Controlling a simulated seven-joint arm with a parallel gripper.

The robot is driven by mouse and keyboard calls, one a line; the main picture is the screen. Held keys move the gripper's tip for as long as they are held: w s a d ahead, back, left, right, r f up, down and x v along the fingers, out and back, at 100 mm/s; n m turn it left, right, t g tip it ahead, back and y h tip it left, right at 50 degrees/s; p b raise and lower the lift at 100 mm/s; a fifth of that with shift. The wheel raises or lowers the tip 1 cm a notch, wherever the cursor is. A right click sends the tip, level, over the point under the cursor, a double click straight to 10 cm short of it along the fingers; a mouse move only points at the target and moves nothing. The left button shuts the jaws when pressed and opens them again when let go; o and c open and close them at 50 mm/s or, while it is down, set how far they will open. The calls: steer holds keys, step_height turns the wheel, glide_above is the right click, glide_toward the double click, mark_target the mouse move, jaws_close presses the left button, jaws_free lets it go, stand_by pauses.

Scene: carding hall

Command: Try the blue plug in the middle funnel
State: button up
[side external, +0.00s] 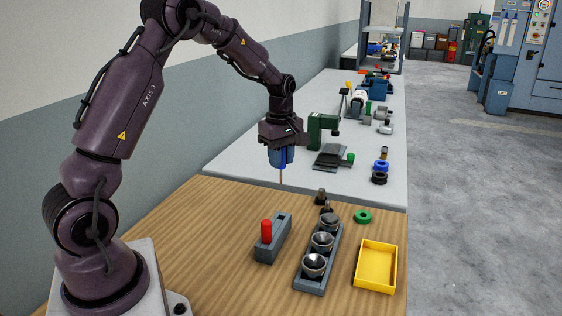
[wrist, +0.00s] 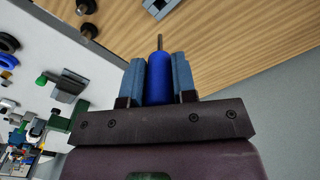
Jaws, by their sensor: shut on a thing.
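My gripper (side external: 281,157) is shut on the blue plug (side external: 283,159) and holds it above the far part of the wooden table. The plug's thin stem points down, with its tip free. In the wrist view the blue plug (wrist: 159,87) sits between both fingers of my gripper (wrist: 160,62). Three metal funnels stand in a row in a grey rack (side external: 306,286). The middle funnel (side external: 322,241) is between the near funnel (side external: 314,264) and the far funnel (side external: 329,222). The plug is apart from them, up and to the left in the side view.
A grey block (side external: 271,251) holding an upright red plug (side external: 266,230) stands left of the rack. A yellow tray (side external: 377,288) and green ring (side external: 363,216) lie to its right. Small dark pieces (side external: 320,195) stand behind it. A grey bench with a green device (side external: 319,130) lies beyond.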

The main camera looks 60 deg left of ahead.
steer(key=shift+d+r, duration=0.1)
steer(key=w+d+f, duration=0.5)
steer(key=d+f, duration=0.5)
steer(key=d, duration=0.2)
steer(key=shift+d+f, duration=0.3)
steer(key=shift+f, duration=1.95)
stand_by(3.6)
